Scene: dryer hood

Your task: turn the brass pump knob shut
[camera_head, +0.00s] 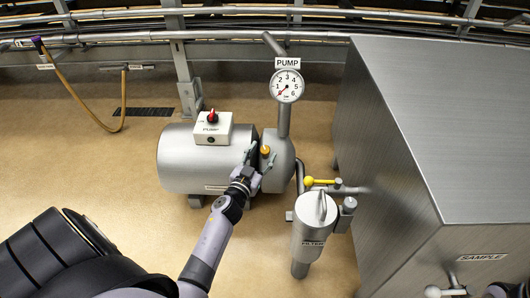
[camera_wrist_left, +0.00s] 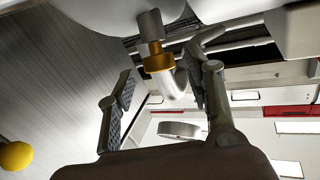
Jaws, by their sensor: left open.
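The brass pump knob (camera_head: 265,150) is a small gold-coloured knob on the front of the grey pump casing (camera_head: 279,160). In the left wrist view the brass knob (camera_wrist_left: 158,60) shows as a gold collar on a pale stem. My left gripper (camera_head: 258,160) is right at the knob in the head view. In the left wrist view the open left gripper (camera_wrist_left: 160,86) has one finger on each side of the knob's line, with visible gaps. I cannot tell whether the fingertips reach level with the knob.
A yellow-ended valve lever (camera_head: 309,182) and the filter housing (camera_head: 314,225) stand right of the knob. A pump switch box (camera_head: 213,130) tops the motor (camera_head: 180,163). A pressure gauge (camera_head: 287,86) rises above. A large steel cabinet (camera_head: 440,120) fills the right side. Floor at left is open.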

